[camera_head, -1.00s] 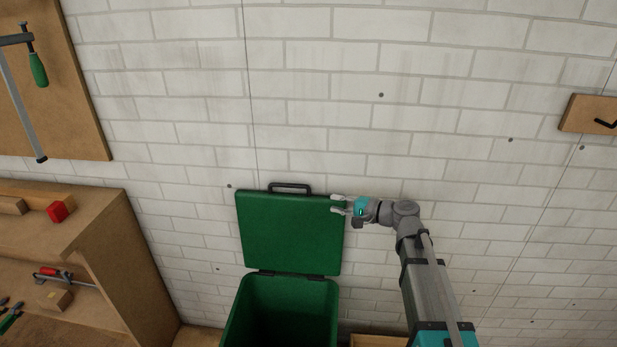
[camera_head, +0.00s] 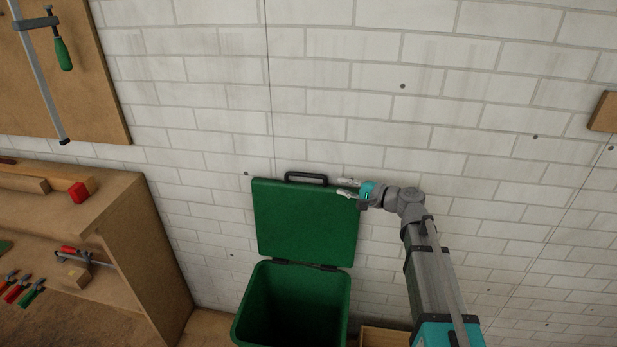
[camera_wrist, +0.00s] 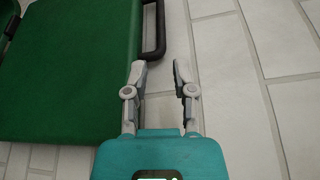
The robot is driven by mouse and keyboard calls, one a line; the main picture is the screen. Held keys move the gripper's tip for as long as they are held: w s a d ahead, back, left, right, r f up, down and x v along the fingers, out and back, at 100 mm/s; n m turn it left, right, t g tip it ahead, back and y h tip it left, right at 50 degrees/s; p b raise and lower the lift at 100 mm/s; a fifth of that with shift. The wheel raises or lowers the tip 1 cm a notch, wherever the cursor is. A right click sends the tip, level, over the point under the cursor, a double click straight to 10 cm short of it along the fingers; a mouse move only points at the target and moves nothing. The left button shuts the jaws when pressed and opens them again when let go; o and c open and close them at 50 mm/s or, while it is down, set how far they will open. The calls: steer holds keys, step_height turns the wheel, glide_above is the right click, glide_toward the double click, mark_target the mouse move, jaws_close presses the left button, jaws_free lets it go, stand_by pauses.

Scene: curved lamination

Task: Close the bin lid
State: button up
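The green bin (camera_head: 256,300) stands against the wall with its top open. Its green lid (camera_head: 305,222) is raised upright on the hinges, with a dark handle (camera_head: 306,177) on its upper edge. My gripper (camera_head: 347,188) is at the lid's upper right corner, to the right of the handle. In the wrist view my gripper (camera_wrist: 160,75) is open with nothing between its fingers. There the lid (camera_wrist: 70,70) lies to the left, and the handle (camera_wrist: 154,30) is just ahead of the left finger. I cannot tell whether a finger touches the lid.
A white brick wall (camera_head: 480,100) is close behind the lid and gripper. A wooden workbench (camera_head: 140,230) with clamps and a red block (camera_head: 78,192) stands at the left. A low wooden box (camera_head: 378,337) is right of the bin.

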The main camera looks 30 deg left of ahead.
mark_target(308, 177)
steer(key=a, duration=0.7)
steer(key=a+f+b, duration=0.1)
steer(key=a, duration=0.3)
steer(key=shift+w+a, duration=0.1)
steer(key=shift+w, duration=0.3)
steer(key=shift+c, duration=0.2)
jaws_close()
